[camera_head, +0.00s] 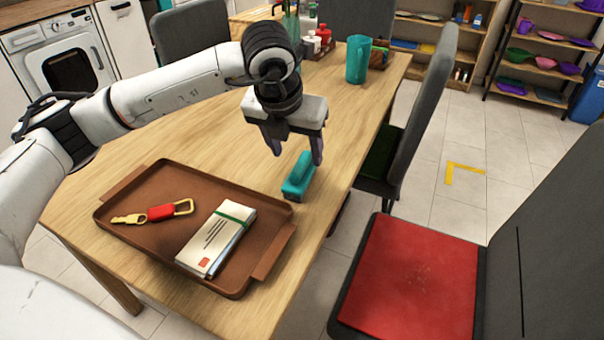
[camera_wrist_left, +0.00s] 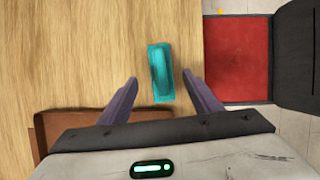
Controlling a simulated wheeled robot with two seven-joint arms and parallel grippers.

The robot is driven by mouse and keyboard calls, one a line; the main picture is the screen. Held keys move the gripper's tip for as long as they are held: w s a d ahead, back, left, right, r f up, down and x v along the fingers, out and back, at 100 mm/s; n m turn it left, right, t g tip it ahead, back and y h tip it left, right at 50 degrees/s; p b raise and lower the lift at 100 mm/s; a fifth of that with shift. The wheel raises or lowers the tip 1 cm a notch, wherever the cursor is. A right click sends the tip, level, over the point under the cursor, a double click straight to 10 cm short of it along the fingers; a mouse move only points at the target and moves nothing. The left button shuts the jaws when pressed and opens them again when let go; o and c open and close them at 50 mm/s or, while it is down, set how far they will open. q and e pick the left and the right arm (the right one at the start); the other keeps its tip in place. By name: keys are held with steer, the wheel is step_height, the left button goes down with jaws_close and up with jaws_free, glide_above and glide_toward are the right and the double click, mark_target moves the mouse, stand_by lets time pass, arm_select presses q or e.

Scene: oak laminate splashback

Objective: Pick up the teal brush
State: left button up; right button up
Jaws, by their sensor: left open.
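The teal brush (camera_head: 298,177) lies on the wooden table close to its right edge, just beyond the brown tray. My left gripper (camera_head: 295,150) is above it, fingers pointing down and open, with nothing held. In the left wrist view the brush (camera_wrist_left: 160,73) lies lengthwise, its near end between the two spread fingertips of the gripper (camera_wrist_left: 162,82). The fingers look apart from the brush on both sides. My right gripper is not in view.
The brown tray (camera_head: 262,268) holds a key with a red tag (camera_head: 160,212) and a bundle of envelopes (camera_head: 215,238). A teal cup (camera_head: 358,60) stands farther back. A chair with a red seat (camera_head: 408,275) is right of the table. The table's middle is clear.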

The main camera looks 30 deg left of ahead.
mark_target(301, 162)
arm_select(q)
steer(key=shift+d+x, duration=0.2)
steer(key=shift+x, duration=2.8)
steer(key=c, duration=1.2)
step_height(301, 162, up, 10)
steer(key=shift+a+r, duration=0.1)
